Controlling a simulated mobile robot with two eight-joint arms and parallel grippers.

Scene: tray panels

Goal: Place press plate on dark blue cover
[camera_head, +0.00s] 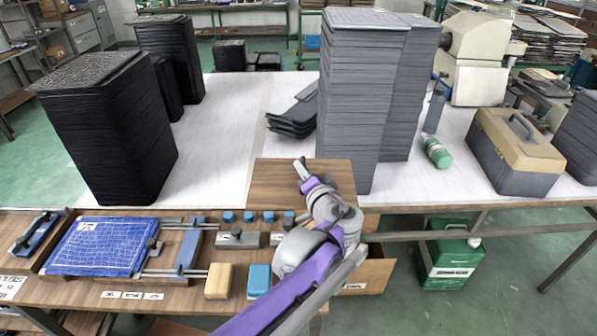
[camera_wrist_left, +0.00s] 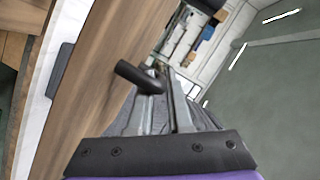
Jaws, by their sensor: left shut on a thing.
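The dark blue cover, a blue sheet with a white grid (camera_head: 103,246), lies flat in a wooden fixture at the front left. A grey block with a dark knob (camera_head: 237,239) lies on the bench to its right; I cannot tell if it is the press plate. My left gripper (camera_head: 301,168) is over the brown board, right of the cover and apart from it. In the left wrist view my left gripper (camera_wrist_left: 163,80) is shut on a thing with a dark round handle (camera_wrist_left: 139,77). The rest of that thing is unclear. My right gripper is not in view.
Tall stacks of black trays (camera_head: 110,130) and grey trays (camera_head: 350,100) stand on the white table. A blue-grey bar (camera_head: 190,245), a wooden block (camera_head: 218,281) and several small blue blocks lie right of the cover. A toolbox (camera_head: 513,150) stands at the right.

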